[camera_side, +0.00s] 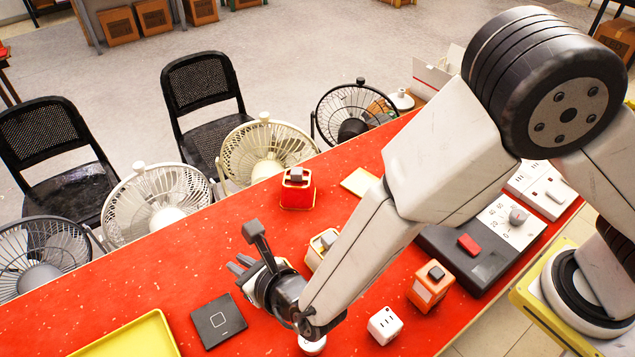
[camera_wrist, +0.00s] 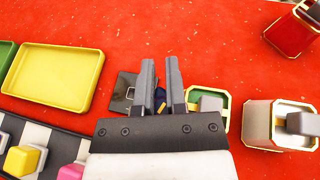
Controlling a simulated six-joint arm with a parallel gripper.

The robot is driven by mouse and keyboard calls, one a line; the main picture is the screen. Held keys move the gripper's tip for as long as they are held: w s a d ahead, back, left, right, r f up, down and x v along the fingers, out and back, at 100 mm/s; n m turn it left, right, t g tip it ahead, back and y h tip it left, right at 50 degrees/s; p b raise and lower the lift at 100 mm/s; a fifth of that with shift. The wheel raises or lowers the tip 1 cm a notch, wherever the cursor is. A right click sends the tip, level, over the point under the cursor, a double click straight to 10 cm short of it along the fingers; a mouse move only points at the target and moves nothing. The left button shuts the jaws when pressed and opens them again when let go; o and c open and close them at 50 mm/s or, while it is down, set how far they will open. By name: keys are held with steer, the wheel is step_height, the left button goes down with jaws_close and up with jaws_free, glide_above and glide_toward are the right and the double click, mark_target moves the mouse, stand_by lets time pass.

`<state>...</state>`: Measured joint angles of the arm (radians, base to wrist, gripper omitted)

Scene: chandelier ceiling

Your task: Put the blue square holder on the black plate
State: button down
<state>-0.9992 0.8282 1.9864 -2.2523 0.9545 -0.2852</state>
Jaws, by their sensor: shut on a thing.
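My gripper (camera_wrist: 161,62) is shut on a small dark blue thing (camera_wrist: 159,97), which shows only in part between the fingers in the wrist view. It looks like the blue square holder, but its full shape is hidden. In the side view my gripper (camera_side: 241,268) is low over the red table, and I cannot make out the held holder there.
A yellow tray (camera_side: 130,340) lies left of the plate. A red holder (camera_side: 297,194), cream holder (camera_side: 318,251), orange holder (camera_side: 427,293) and white cube (camera_side: 385,326) stand around. Fans line the table's far edge.

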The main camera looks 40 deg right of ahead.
steer(key=w+a+f, duration=0.1)
steer(key=w+f, duration=0.1)
steer(key=w+a+f, duration=0.3)
steer(key=w+f, duration=0.1)
steer(key=shift+a+f, duration=0.25)
steer(key=shift+f, duration=0.1)
steer(key=shift+w+a+f, duration=0.15)
steer(key=shift+f, duration=1.7)
steer(key=shift+f, duration=0.1)
steer(key=c, duration=0.7)
jaws_free()
